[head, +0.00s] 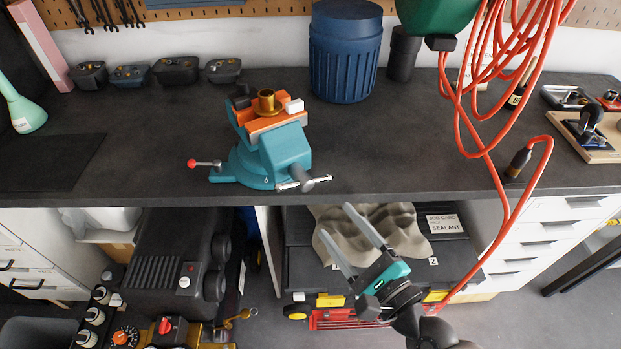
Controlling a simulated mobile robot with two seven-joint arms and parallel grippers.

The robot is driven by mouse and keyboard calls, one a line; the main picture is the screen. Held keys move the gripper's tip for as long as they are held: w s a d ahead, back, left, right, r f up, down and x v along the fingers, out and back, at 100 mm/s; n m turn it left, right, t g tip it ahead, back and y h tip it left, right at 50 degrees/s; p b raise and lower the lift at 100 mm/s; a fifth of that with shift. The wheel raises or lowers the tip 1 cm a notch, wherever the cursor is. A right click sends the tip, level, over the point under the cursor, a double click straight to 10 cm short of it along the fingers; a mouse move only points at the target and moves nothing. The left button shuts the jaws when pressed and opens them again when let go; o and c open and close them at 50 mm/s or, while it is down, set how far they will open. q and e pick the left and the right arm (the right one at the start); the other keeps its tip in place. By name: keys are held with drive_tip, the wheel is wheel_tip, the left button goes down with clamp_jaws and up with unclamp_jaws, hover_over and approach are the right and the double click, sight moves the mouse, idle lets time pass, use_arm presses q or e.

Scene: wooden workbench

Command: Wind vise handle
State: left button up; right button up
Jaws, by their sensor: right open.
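The teal vise (284,150) is mounted at the front edge of the dark benchtop. Orange jaw pieces hold a brass-coloured part (266,103), with a small white block beside it. The vise handle (303,184) is a silver bar across the screw end, sticking out at the front edge. A lever with a red knob (204,163) sits at the vise's left base. My right gripper (341,229) is open and empty, in front of the bench, below and right of the handle and apart from it. My left gripper is not in view.
A blue ribbed bin (345,55) stands behind the vise. An orange hose (497,170) hangs from a green reel (437,15) on the right. Small dark cups (175,71) line the back left. A shelf with a grey cloth (375,235) lies beneath the bench.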

sight(309, 188)
drive_tip(key=p+x, duration=0.1)
drive_tip(key=x, duration=1.1)
drive_tip(key=shift+w, duration=0.2)
clamp_jaws()
